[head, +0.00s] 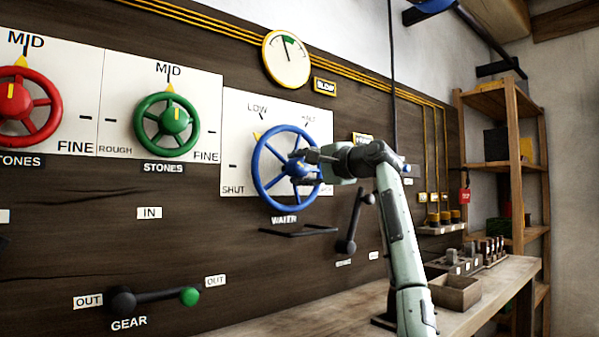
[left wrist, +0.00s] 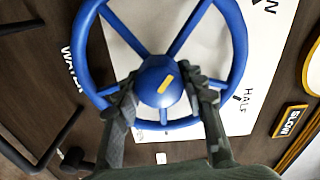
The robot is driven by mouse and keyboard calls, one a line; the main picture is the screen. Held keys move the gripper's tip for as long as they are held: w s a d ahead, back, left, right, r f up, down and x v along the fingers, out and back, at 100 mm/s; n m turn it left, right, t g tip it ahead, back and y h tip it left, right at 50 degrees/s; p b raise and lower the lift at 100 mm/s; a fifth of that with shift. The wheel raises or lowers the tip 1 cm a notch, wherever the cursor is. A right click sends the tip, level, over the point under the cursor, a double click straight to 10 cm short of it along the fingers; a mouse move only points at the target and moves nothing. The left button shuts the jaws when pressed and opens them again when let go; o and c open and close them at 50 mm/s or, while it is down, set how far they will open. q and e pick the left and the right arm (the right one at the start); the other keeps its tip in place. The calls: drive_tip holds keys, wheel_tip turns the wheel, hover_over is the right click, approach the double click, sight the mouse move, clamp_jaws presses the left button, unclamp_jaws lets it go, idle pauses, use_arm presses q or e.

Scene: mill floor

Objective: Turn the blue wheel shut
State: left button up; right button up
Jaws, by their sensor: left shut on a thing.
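The blue wheel (head: 257,188) is mounted on a white dial plate above the label WATER. Its yellow pointer (head: 257,136) is at the upper left, between the SHUT and LOW marks. My left gripper (head: 296,166) is at the wheel's centre, its fingers closed on either side of the blue hub. In the left wrist view the blue hub (left wrist: 160,82) with a yellow bar sits between the fingertips. Part of the wheel's right side and the lower right mark are hidden by the gripper. My right gripper is not in view.
A green wheel (head: 147,128) and a red wheel (head: 50,102) are on the panel to the left. A black lever (head: 354,215) hangs just right of the blue wheel. A bench (head: 375,302) with an open box (head: 455,294) stands below right. A round gauge (head: 287,60) is above.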

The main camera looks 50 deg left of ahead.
use_arm(q)
drive_tip(key=n, duration=0.3)
drive_tip(key=shift+n, duration=0.4)
drive_tip(key=shift+n+b, duration=0.4)
drive_tip(key=shift+n, duration=1.4)
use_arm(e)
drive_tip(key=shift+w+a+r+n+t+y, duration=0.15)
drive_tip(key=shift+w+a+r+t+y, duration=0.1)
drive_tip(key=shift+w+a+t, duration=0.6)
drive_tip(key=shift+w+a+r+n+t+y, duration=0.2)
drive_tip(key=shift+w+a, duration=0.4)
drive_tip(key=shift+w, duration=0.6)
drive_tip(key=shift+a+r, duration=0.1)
use_arm(q)
drive_tip(key=o, duration=1.2)
drive_tip(key=shift+c, duration=0.2)
drive_tip(key=s+d, duration=0.1)
drive_tip(key=d, duration=1.1)
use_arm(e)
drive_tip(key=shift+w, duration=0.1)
